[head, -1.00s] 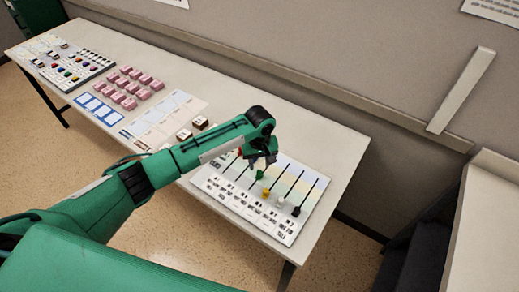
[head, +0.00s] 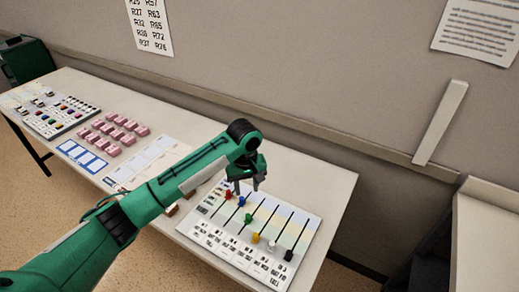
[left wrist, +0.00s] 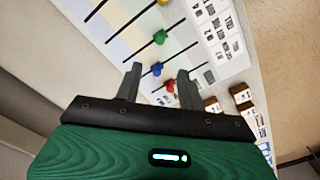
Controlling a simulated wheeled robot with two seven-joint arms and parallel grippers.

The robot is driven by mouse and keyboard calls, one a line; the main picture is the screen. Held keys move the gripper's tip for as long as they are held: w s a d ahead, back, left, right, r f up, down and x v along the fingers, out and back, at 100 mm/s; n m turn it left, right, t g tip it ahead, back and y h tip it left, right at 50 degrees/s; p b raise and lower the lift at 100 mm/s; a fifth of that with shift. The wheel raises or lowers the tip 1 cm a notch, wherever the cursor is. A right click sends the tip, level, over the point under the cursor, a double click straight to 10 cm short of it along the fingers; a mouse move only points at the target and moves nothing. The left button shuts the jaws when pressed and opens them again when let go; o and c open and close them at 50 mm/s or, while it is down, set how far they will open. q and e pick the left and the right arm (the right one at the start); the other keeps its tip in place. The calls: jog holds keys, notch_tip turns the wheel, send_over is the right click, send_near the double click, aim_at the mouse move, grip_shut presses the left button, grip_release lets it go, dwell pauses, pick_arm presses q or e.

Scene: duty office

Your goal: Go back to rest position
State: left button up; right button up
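A white slider panel (head: 215,243) lies at the right end of the long table. Its knobs are red (head: 228,194), blue (head: 242,202), green (head: 249,218), yellow (head: 255,238), white (head: 273,244) and black (head: 288,256), on dark slots. My left gripper (head: 250,188) is above the panel's far left part, near the red and blue knobs in the picture. In the left wrist view its two fingers (left wrist: 159,68) are apart with nothing held. The blue knob (left wrist: 156,69) and red knob (left wrist: 169,86) show beyond them. My right gripper is not in view.
Pink blocks (head: 115,128), blue-edged cards (head: 80,155) and a panel of coloured buttons (head: 60,115) are further left on the table (head: 310,175). My left arm partly hides small brown-and-white blocks. The wall is close behind; a second light surface (head: 485,230) stands at right.

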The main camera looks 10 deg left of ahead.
pick_arm(q)
jog(key=s+d+f+m+h, duration=0.1)
jog(key=s+f, duration=0.2)
jog(key=s, duration=0.2)
jog(key=s+d+f+m+t+h, duration=0.1)
jog(key=s+f+m, duration=0.1)
jog(key=s, duration=0.4)
jog(key=s+d+f+m+h, duration=0.1)
jog(key=s+d+f+m, duration=0.1)
jog(key=s+f, duration=0.2)
jog(key=shift+s+d+t, duration=0.1)
jog(key=shift+s+t, duration=0.3)
jog(key=shift+s, duration=0.55)
jog(key=s+a+m+t+y, duration=0.1)
jog(key=s+a, duration=0.5)
jog(key=s, duration=0.3)
jog(key=s+a+m+t+y, duration=0.1)
jog(key=s+a+y, duration=0.1)
jog(key=s+a, duration=0.5)
notch_tip(320, 180, down, 31)
jog(key=s+g, duration=0.2)
jog(key=s+a+f, duration=0.2)
jog(key=s+f, duration=1.6)
jog(key=s, duration=0.1)
jog(key=shift+a+f+g, duration=0.35)
jog(key=shift+f+g, duration=0.05)
